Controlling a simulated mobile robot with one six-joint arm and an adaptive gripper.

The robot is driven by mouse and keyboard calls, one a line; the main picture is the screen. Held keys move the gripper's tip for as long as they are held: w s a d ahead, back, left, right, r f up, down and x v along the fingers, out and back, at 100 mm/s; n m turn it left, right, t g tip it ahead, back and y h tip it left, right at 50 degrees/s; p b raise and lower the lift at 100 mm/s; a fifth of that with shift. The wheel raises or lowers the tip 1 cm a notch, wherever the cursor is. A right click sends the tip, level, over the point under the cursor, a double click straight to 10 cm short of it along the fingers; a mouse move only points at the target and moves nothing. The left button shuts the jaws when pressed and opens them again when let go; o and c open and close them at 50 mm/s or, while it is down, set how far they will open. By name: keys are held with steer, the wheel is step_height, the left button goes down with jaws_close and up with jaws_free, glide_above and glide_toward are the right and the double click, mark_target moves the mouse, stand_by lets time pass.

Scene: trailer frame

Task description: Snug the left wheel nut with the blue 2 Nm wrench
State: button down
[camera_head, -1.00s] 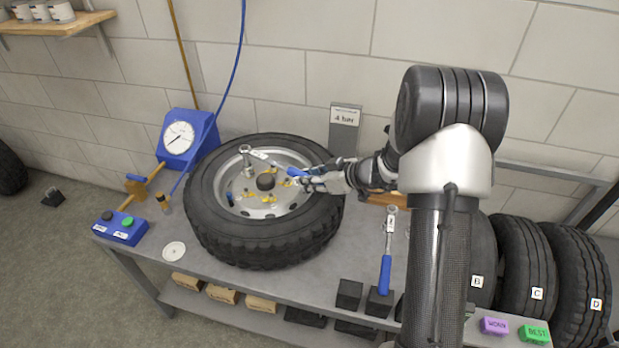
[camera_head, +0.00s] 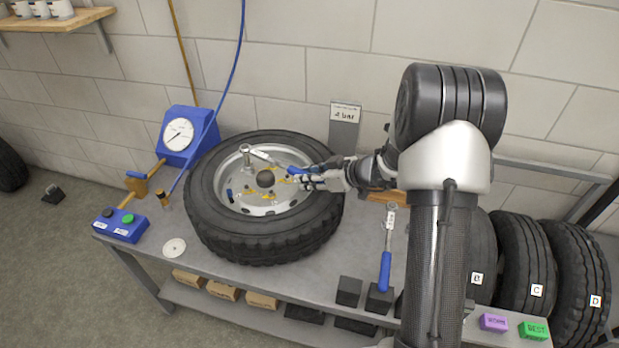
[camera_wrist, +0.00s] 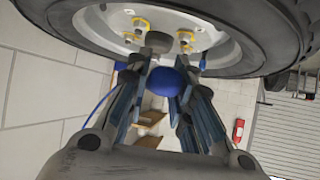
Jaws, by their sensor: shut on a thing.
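My gripper (camera_head: 308,177) is shut on the blue handle of a torque wrench (camera_head: 264,156), over the right part of the wheel. The wrench's silver shaft reaches left across the rim, and its upright head stands at the rim's back left; whether it sits on a nut is too small to tell. In the wrist view the rounded blue handle end (camera_wrist: 176,82) shows between the fingers (camera_wrist: 160,97). The tyre and wheel (camera_head: 262,250) lie flat on the bench, with several yellow-marked nuts around a dark hub (camera_head: 265,179). The wrench's 2 Nm marking is not readable.
A blue gauge stand (camera_head: 190,135) and button box (camera_head: 120,227) are left. A "4 bar" sign (camera_head: 345,115) stands behind. Tyres (camera_head: 524,250) stand at right. A white disc (camera_head: 174,247) lies front left.

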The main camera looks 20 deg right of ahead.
steer(key=shift+s+a+m+t+h, duration=0.25)
steer(key=shift+s+a+m+h, duration=0.2)
steer(key=shift+a, duration=0.35)
steer(key=shift+s+a+m+t+h, duration=0.3)
steer(key=shift+s+a+m, duration=0.2)
steer(key=shift+a, duration=0.3)
steer(key=shift+s+a+m+t+h, duration=0.1)
steer(key=shift+s+a+m+h, duration=0.2)
steer(key=shift+a, duration=0.25)
steer(key=shift+s+a+m+t+h, duration=0.1)
steer(key=shift+s+a+m+h, duration=0.15)
steer(key=shift+a, duration=0.35)
steer(key=shift+s+a+m+t+h, duration=0.1)
steer(key=shift+s+a+m+h, duration=0.15)
steer(key=shift+a, duration=0.3)
steer(key=shift+w+d, duration=0.1)
